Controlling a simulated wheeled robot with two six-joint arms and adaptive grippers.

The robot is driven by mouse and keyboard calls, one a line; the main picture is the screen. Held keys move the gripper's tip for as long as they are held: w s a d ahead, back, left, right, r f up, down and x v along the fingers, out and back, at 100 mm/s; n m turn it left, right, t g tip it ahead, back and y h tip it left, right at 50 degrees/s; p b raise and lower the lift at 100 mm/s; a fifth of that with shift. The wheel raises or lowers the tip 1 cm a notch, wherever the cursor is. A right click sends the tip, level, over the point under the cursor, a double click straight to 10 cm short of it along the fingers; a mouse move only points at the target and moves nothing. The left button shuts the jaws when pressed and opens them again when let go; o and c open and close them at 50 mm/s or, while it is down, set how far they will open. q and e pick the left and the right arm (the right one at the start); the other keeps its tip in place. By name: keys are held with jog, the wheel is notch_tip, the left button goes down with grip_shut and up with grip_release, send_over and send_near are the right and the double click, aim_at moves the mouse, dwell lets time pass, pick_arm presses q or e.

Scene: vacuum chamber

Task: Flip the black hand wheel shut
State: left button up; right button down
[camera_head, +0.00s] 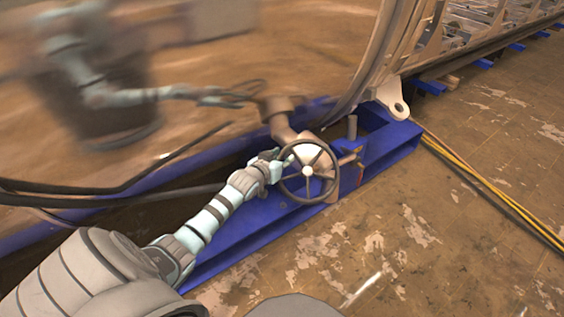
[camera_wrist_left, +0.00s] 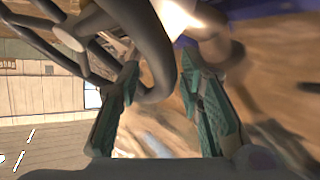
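The black hand wheel (camera_head: 334,173) is a spoked ring with a pale hub, mounted on a pipe fitting at the blue frame. My left gripper (camera_head: 279,161) is at the wheel's upper left rim. In the left wrist view, the two green-padded fingers of this gripper (camera_wrist_left: 163,85) are spread apart. I cannot tell whether either finger touches the rim. My right gripper is not in view.
The blue support frame (camera_head: 245,232) runs under the wheel. A shiny chamber wall (camera_head: 310,50) behind it shows a blurred reflection of me. Black cables (camera_head: 80,198) lie at left, and yellow cables (camera_head: 490,188) on the floor at right. The worn floor in front is clear.

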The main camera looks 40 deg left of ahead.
pick_arm(q)
grip_shut()
jog(key=shift+d, duration=0.1)
dwell(0.3)
